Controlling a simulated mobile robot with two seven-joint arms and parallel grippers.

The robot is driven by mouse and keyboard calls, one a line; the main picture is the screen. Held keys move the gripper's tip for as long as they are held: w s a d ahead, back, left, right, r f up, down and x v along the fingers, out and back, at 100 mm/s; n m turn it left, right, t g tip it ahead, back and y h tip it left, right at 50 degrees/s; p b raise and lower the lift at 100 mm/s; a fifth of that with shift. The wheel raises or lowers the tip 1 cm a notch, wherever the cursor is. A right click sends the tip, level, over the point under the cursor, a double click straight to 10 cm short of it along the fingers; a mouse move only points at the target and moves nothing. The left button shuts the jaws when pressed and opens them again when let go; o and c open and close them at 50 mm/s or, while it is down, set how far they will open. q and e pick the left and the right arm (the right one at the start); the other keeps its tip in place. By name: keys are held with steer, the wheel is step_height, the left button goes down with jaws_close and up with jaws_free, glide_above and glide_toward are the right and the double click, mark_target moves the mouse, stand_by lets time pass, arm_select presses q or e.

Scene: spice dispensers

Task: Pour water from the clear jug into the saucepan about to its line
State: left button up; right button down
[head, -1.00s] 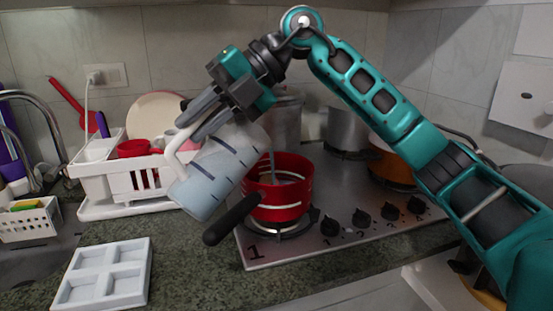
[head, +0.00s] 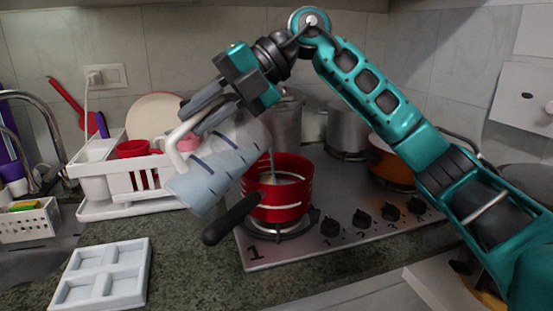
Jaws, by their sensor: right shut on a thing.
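The clear jug (head: 208,172) has dark marks on its side and a pale handle. My right gripper (head: 187,130) is shut on the jug at its handle side and holds it above the counter. The jug is tilted, its mouth to the upper right, over the saucepan's left side. A thin stream runs from the mouth down into the red saucepan (head: 282,205). The saucepan stands on the front left burner, its black handle towards the front left. Pale lines show on the saucepan; the liquid level against them is hard to tell. My left gripper is not in view.
A white dish rack (head: 128,205) with red cups stands behind the jug at left. A white divided tray (head: 128,287) lies on the front counter. A grey pot (head: 347,130) and an orange pot (head: 390,165) stand at the back of the stove (head: 335,250).

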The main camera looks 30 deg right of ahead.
arm_select(q)
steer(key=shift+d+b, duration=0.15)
steer(key=shift+b, duration=0.25)
arm_select(e)
steer(key=shift+d+r+y, duration=0.35)
steer(key=shift+r+y, duration=0.15)
steer(key=shift+r, duration=0.1)
stand_by(1.4)
